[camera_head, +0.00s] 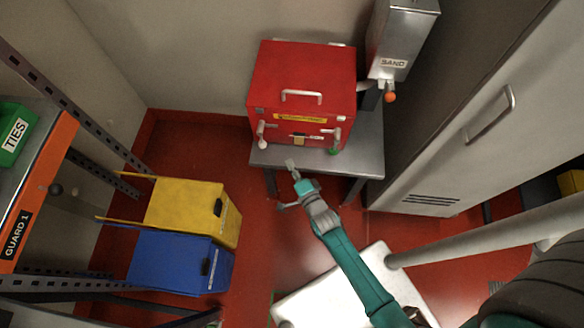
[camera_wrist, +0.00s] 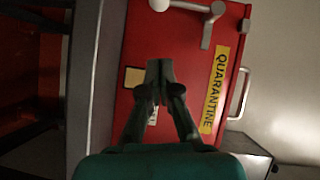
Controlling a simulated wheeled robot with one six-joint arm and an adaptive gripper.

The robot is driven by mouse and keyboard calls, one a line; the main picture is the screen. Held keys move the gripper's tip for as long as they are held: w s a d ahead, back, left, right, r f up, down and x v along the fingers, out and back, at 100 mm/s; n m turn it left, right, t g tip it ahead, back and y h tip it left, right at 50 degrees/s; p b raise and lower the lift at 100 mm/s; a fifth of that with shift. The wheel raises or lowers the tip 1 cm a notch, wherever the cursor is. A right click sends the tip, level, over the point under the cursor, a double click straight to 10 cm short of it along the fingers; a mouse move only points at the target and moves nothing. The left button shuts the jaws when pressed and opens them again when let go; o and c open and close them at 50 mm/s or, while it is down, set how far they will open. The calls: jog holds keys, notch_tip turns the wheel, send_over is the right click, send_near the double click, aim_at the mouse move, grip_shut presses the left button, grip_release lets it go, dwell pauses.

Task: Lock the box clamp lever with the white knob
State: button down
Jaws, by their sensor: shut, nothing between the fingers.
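The red box (camera_head: 304,75) stands on a grey table. Its clamp lever (camera_head: 261,130) at the front left ends in a white knob (camera_head: 262,144) that hangs low on the front face. In the wrist view the lever (camera_wrist: 190,6) and white knob (camera_wrist: 158,5) lie at the top edge, the knob partly cut off. A second lever with a green knob (camera_head: 333,151) is at the front right. My gripper (camera_head: 291,164) is shut and empty in front of the box, below and right of the white knob. Its fingertips (camera_wrist: 157,72) also show in the wrist view, apart from the knob.
The grey table (camera_head: 365,155) has little bare room around the box. A metal SAND dispenser (camera_head: 402,35) with an orange knob stands at the right, by a grey cabinet (camera_head: 480,110). Yellow (camera_head: 185,205) and blue (camera_head: 170,262) bins are at the left. A yellow QUARANTINE label (camera_wrist: 215,90) crosses the box front.

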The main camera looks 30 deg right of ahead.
aim_at(262, 144)
jog(key=w, duration=0.6)
jog(key=shift+w+d+f, duration=0.15)
jog(key=shift+f, duration=0.15)
jog(key=shift+w+a+f, duration=0.2)
jog(key=shift+w+a, duration=0.5)
jog(key=shift+w, duration=0.05)
jog(key=shift+w+a+f, duration=0.2)
jog(key=shift+w+a, duration=0.45)
jog(key=shift+w, duration=0.05)
